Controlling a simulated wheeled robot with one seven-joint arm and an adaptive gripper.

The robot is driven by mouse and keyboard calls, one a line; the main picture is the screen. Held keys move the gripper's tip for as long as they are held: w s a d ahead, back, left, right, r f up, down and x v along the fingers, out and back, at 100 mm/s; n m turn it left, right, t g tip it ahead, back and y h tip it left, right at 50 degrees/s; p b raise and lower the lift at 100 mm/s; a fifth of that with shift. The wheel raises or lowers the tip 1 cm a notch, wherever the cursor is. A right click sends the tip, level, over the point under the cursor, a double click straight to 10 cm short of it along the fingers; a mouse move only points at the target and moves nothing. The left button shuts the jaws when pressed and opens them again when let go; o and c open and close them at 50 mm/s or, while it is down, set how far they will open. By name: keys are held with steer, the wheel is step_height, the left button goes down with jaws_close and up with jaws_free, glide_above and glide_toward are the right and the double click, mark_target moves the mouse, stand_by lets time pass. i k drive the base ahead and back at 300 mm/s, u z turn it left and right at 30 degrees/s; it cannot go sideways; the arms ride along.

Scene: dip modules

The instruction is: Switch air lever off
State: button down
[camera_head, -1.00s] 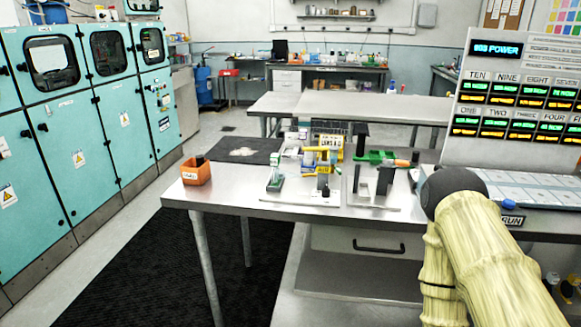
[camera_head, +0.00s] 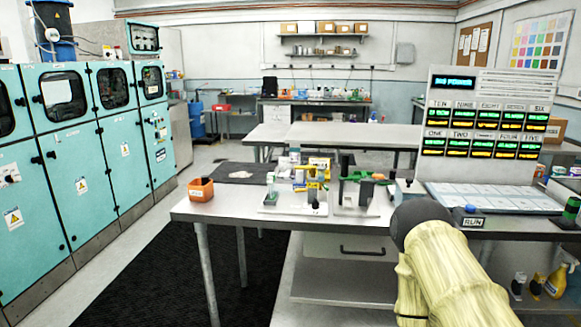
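I cannot make out an air lever for certain in the head view. Two small bench fixtures stand on the steel table (camera_head: 235,211). The left fixture (camera_head: 312,190) has yellow, green and grey parts on a pale plate. The right fixture (camera_head: 343,194) has dark uprights and a green part on another pale plate. Parts this small are too unclear to tell a lever or its position. My arm, in a pale yellow sleeve with a dark rounded joint, rises at the lower right, in front of the table. My gripper is not in view.
An orange bin (camera_head: 201,189) stands at the table's left corner. A panel with lit displays (camera_head: 487,130) stands at the right, with a blue button (camera_head: 470,209) by a RUN label. Teal cabinets (camera_head: 84,196) line the left wall. A black mat (camera_head: 150,275) covers open floor.

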mark_target(312, 168)
steer(key=u, duration=0.2)
steer(key=i, duration=1.35)
steer(key=z, duration=2.1)
steer(key=k, duration=1.25)
steer(key=u, duration=1.6)
